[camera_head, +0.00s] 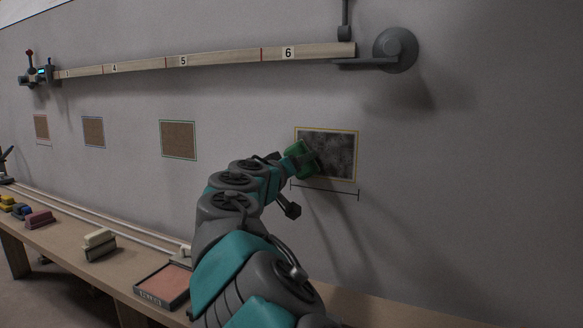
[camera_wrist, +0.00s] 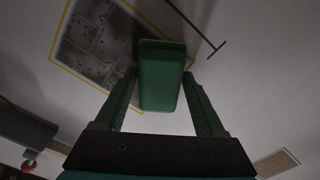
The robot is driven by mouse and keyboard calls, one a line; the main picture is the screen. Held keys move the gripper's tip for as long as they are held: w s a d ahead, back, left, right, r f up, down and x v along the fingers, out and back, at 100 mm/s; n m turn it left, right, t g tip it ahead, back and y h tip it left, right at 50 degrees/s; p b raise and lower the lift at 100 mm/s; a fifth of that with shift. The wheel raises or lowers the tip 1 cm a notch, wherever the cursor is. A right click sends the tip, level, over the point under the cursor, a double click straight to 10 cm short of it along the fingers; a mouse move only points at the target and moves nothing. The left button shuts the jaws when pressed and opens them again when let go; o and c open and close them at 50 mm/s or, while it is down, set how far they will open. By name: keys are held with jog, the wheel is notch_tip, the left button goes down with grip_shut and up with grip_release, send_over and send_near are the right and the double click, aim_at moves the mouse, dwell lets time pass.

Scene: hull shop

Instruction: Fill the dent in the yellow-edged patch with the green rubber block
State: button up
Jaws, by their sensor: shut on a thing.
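The yellow-edged patch (camera_head: 338,154) is on the wall, right of centre in the head view. Its surface is mottled grey, and I cannot make out the dent. It also shows at upper left in the wrist view (camera_wrist: 92,40). The green rubber block (camera_wrist: 161,75) is held between the two fingers of my gripper (camera_wrist: 160,88). In the head view the block (camera_head: 299,158) overlaps the patch's left edge. My gripper (camera_head: 297,160) is shut on it there. I cannot tell whether the block touches the wall. The block hides part of the patch.
Brown patches with other edges, such as the green-edged one (camera_head: 178,139), are along the wall to the left. A numbered rail (camera_head: 220,57) runs above. A bench (camera_head: 68,241) below holds several blocks and a tray of pinkish filler (camera_head: 168,282).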

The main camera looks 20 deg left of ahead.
aim_at(309, 167)
jog(key=shift+d, duration=0.55)
jog(key=shift+d+f+b, duration=0.2)
jog(key=shift+d+b, duration=0.7)
jog(key=shift+d, duration=0.05)
jog(key=shift+s+d+r+b, duration=0.15)
jog(key=shift+d+b, duration=0.15)
jog(key=shift+d, duration=0.4)
